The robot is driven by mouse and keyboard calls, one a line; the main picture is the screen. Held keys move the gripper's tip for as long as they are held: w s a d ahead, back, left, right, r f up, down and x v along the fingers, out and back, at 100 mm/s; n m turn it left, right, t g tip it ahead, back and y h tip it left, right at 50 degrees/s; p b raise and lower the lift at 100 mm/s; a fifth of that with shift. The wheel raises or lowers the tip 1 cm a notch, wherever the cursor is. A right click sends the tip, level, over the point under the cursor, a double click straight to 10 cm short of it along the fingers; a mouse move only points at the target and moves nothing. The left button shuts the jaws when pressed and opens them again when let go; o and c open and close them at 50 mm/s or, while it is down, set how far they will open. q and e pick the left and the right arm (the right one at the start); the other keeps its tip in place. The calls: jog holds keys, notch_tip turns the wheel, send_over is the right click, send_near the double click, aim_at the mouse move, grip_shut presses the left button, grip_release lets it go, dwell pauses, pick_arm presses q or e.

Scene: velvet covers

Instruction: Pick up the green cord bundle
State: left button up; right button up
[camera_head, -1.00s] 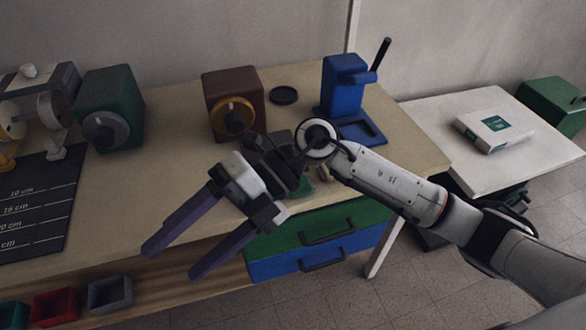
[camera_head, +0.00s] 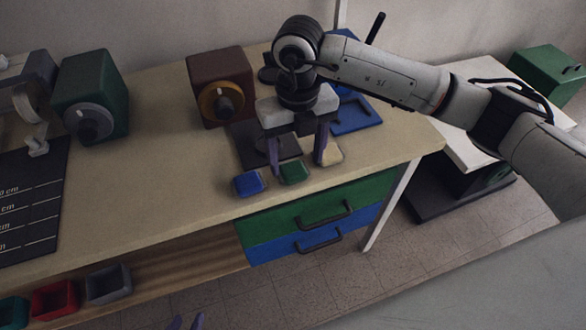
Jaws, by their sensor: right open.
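The green cord bundle appears to be the small green block-like item (camera_head: 293,172) on the table, between a blue one (camera_head: 248,183) and a cream one (camera_head: 329,154). My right gripper (camera_head: 297,160) points down just behind and above this row. Its two purple fingers are spread apart with nothing held between them. Whether the fingertips touch the table or the items is unclear. Only the purple fingertips of my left gripper (camera_head: 186,322) show at the bottom edge, away from the table items; the rest is out of frame.
A dark pad (camera_head: 245,150) lies under my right gripper. A brown box with an orange dial (camera_head: 220,85), a green box (camera_head: 90,95) and a blue stand (camera_head: 355,115) are nearby. Green and blue drawers (camera_head: 315,216) sit below the table edge. The table's left-centre is clear.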

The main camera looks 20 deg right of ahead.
aim_at(295, 174)
notch_tip(295, 174, down, 4)
jog(key=shift+s+a+f, duration=0.1)
jog(key=shift+f, duration=0.05)
jog(key=c, duration=0.8)
